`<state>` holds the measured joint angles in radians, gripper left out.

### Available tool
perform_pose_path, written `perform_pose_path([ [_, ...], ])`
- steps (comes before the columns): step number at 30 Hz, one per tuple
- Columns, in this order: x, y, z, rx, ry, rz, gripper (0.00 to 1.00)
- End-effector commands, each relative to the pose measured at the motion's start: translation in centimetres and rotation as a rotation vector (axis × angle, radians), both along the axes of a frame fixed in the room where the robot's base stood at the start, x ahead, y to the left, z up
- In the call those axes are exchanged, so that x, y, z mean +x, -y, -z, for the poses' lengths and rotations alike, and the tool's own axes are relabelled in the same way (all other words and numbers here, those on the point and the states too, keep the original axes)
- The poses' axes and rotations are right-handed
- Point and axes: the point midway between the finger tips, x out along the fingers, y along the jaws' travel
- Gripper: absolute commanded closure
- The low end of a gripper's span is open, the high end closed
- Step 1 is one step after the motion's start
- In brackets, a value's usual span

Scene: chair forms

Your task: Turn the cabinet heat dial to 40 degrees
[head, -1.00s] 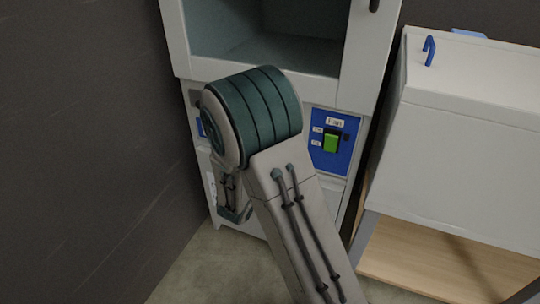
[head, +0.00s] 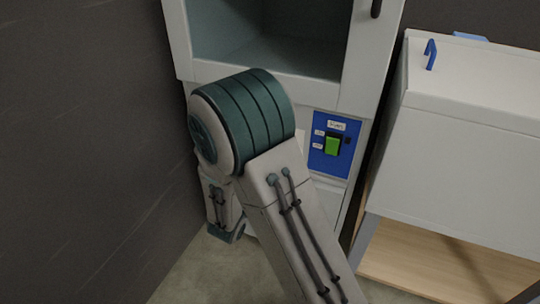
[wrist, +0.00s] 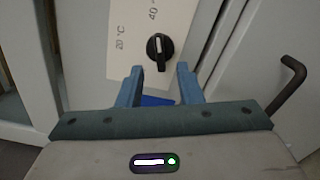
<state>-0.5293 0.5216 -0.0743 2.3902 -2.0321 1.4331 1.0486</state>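The heat dial (wrist: 160,48) is a black knob with a white mark on a pale plate (wrist: 125,62). The plate reads 20 °C at left and 40 at the top. The white mark runs roughly up and down in the wrist view, with the 40 above it. My gripper (wrist: 160,71) is open, its two blue fingers apart. The dial shows just beyond and between the fingertips; I cannot tell whether they touch it. In the head view my arm hides the dial and gripper in front of the white cabinet (head: 355,60).
A blue panel (head: 345,165) with a green switch (head: 331,146) is right of my arm. A dark handle (wrist: 287,85) is at right in the wrist view. A white box-like unit (head: 470,110) stands at right, a dark wall (head: 80,150) at left.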

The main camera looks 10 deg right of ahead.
Motion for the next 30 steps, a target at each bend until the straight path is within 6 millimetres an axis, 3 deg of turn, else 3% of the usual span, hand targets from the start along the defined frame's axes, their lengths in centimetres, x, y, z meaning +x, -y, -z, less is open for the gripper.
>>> perform_pose_path([
  [6, -4.1, -3.2, -0.1, 0.0, -0.003, -0.008, 0.67],
  [12, -6.5, -4.9, -0.1, 0.0, -0.001, -0.005, 0.67],
  [30, -7.3, -5.4, 0.0, 0.0, -0.001, -0.002, 0.67],
])
